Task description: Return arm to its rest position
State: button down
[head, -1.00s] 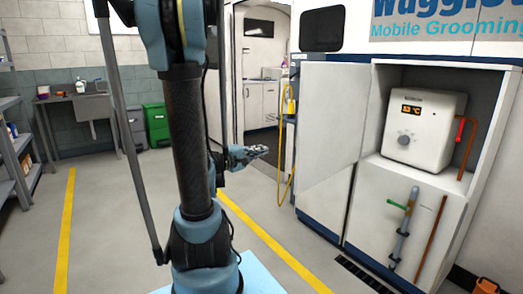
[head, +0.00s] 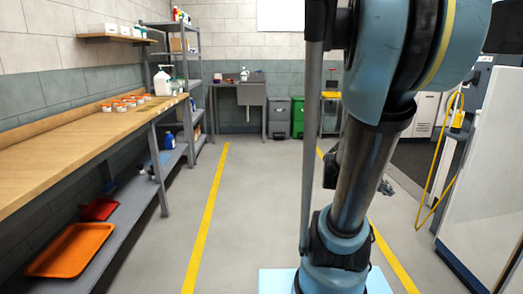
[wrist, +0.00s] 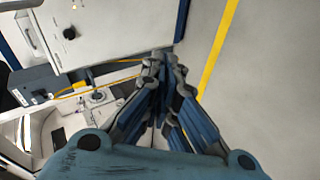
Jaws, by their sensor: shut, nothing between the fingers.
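In the head view only a small part of my gripper (head: 386,187) shows, just right of my upright arm, which hides the rest. My arm is folded close to my base and stands right of the middle of the head view. Nothing touches the fingers.
A wooden workbench (head: 75,137) runs along the left, with an orange tray (head: 72,250) on its lower shelf. A sink (head: 251,92) and a green bin (head: 297,117) stand at the back. The floor (head: 250,190) between yellow lines is clear.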

jog(key=s+a+f+y, duration=0.1)
jog(key=s+a+y, duration=0.1)
jog(key=a, duration=0.6)
jog(key=s+a+f+y, duration=0.2)
jog(key=a+y, duration=0.3)
jog(key=a, duration=0.3)
jog(key=s+a+f+y, duration=0.2)
jog(key=a+y, duration=0.1)
jog(key=a, duration=0.5)
jog(key=shift+s+f+g+y, duration=0.25)
jog(key=shift+s+g+y, duration=0.05)
jog(key=shift+y, duration=0.1)
jog(key=shift+a, duration=0.1)
